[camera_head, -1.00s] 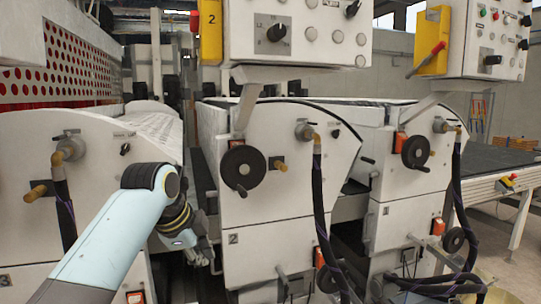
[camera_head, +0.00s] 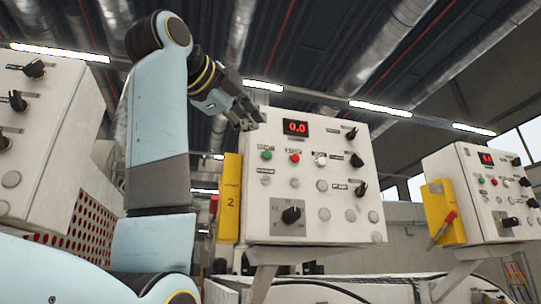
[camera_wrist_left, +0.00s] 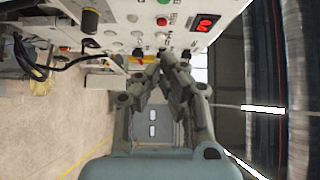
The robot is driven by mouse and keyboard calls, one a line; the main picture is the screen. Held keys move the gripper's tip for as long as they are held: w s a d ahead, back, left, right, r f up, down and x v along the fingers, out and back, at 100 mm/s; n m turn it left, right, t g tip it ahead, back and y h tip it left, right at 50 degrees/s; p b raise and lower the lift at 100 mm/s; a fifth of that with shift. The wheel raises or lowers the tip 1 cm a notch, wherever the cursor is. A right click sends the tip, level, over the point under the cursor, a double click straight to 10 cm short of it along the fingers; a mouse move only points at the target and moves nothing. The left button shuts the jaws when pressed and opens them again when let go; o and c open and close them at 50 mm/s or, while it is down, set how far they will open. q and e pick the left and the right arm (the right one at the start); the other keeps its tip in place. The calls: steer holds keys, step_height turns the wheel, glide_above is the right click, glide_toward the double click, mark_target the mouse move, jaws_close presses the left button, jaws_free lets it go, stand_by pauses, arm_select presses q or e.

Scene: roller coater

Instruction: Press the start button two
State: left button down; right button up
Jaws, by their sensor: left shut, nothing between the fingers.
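The control panel (camera_head: 335,190) with the yellow box marked 2 (camera_head: 230,198) on its left side stands in the middle of the head view. A green button (camera_head: 266,154) sits at its upper left, beside a red button (camera_head: 295,158) and a white one (camera_head: 321,160). Their labels are too small to read. My left gripper (camera_head: 250,118) is shut and empty, in front of the panel's top left corner and above the green button in the picture. In the left wrist view the gripper (camera_wrist_left: 168,62) points towards the panel's edge, and the red button (camera_wrist_left: 162,21) shows above it. My right gripper is not in view.
A similar panel (camera_head: 490,195) with a yellow box (camera_head: 441,213) stands on the right. Another panel (camera_head: 45,120) with black knobs is at the left. Red digits glow on the middle panel's display (camera_head: 295,127). Open air lies above the panels.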

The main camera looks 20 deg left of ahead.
mark_target(268, 150)
arm_select(q)
steer(key=shift+w, duration=0.25)
steer(key=w+p, duration=0.2)
steer(key=w, duration=0.2)
steer(key=w+p, duration=0.2)
steer(key=w, duration=0.2)
steer(key=w+p, duration=0.3)
steer(key=w, duration=0.1)
steer(key=shift+w+a, duration=0.35)
steer(key=shift+w, duration=0.05)
steer(key=shift+d, duration=0.15)
